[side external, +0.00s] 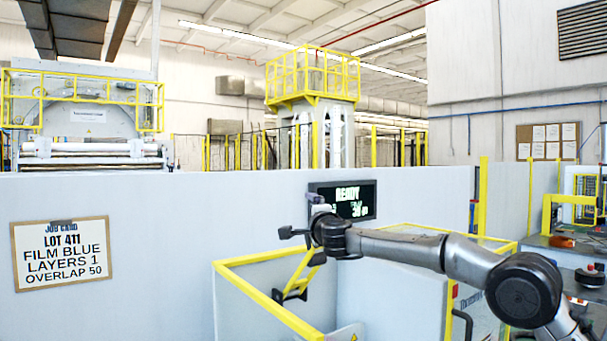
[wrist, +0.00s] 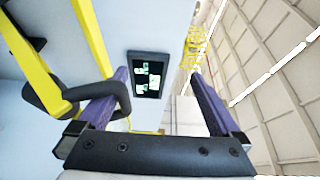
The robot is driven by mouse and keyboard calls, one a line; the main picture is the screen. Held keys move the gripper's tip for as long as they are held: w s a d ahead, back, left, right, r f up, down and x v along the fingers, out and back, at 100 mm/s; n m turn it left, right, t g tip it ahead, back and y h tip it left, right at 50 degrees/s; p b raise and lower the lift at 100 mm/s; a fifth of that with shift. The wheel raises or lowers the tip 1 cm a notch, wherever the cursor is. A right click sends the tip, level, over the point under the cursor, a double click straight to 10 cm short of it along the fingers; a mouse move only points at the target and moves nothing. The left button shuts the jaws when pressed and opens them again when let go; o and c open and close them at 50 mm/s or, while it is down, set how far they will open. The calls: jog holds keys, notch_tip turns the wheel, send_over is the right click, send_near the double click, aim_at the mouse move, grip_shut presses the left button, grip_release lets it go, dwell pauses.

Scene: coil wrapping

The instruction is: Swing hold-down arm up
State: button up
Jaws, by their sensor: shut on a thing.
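The yellow hold-down arm (side external: 302,270) slants up from a dark bracket (side external: 291,294) inside the yellow-railed enclosure, below my gripper (side external: 302,246). In the wrist view a yellow bar (wrist: 91,38) runs down to a dark looped handle (wrist: 122,98) by the left finger. The handle overlaps the left finger, and the exact contact is hard to see. In the side view, my gripper hides the arm's upper end.
A display (side external: 343,200) on the pale partition (side external: 160,260) reads READY; it shows between my fingers in the wrist view (wrist: 147,75). A yellow rail (side external: 270,300) borders the enclosure below. A job card (side external: 62,262) hangs at left, reading LOT 411, FILM BLUE, LAYERS 1, OVERLAP 50.

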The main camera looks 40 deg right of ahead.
jog(key=s+a+r+t, duration=0.1)
jog(key=s+a+r, duration=0.1)
jog(key=r, duration=0.3)
jog(key=s+a+r+t+y, duration=0.1)
jog(key=s+a+r, duration=0.1)
jog(key=r, duration=0.4)
jog(key=shift+a+r+t, duration=0.2)
jog(key=shift+a+t, duration=0.1)
jog(key=shift+a, duration=0.25)
jog(key=s+f, duration=0.2)
jog(key=f, duration=0.1)
jog(key=s+f+g, duration=0.1)
jog(key=s+f, duration=0.2)
jog(key=f, duration=0.1)
jog(key=s+a+f+g, duration=0.1)
jog(key=s+f, duration=0.2)
jog(key=shift+f+h, duration=0.25)
jog(key=shift+h, duration=0.15)
jog(key=shift+c, duration=0.9)
jog(key=shift+s+d+f+g, duration=0.15)
jog(key=shift+s+f+g, duration=0.15)
jog(key=shift+f, duration=0.2)
jog(key=shift+d, duration=0.1)
